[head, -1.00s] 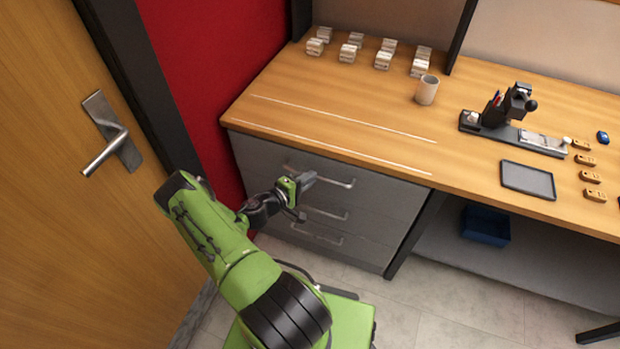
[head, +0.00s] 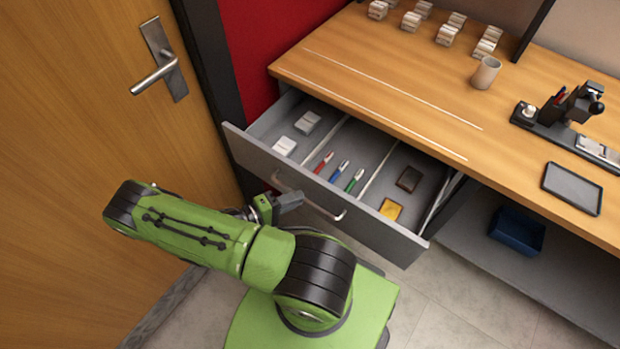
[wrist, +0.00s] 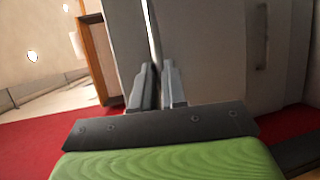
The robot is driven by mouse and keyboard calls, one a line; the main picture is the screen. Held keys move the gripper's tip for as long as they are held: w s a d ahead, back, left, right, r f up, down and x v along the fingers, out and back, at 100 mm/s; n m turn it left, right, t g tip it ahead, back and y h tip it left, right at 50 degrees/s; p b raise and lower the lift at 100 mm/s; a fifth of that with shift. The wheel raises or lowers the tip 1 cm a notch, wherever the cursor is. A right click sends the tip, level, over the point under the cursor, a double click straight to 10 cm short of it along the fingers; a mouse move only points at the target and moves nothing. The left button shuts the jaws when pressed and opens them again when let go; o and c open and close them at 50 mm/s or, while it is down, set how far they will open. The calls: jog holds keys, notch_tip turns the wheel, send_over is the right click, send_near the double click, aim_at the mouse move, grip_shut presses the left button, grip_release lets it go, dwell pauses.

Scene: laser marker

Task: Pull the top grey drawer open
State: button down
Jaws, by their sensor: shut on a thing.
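The top grey drawer (head: 315,193) stands pulled well out from under the wooden desk in the head view. Its bar handle (head: 328,212) runs along the front panel. My gripper (head: 290,199) is at the left part of this handle, shut on it. In the wrist view, the two grey fingers of my gripper (wrist: 158,88) close around the pale handle bar (wrist: 152,35) in front of the grey drawer front (wrist: 195,50). Inside the drawer lie white blocks (head: 285,146), red, blue and green pens (head: 339,171), a yellow pad (head: 390,209) and a dark brown item (head: 409,179).
A wooden door with a lever handle (head: 165,70) is on the left, close to my arm. On the desk (head: 400,75) are a cup (head: 486,72), a dark tray (head: 572,189) and a marking device (head: 575,105). A blue bin (head: 517,231) sits below.

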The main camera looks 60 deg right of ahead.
jog(key=a, duration=0.8)
jog(key=shift+w+b, duration=0.3)
jog(key=shift+w, duration=0.1)
jog(key=shift+a, duration=0.1)
jog(key=c, duration=1.2)
grip_release()
jog(key=shift+o, duration=0.2)
jog(key=v, duration=1.5)
jog(key=shift+w+a, duration=0.25)
jog(key=shift+a, duration=0.05)
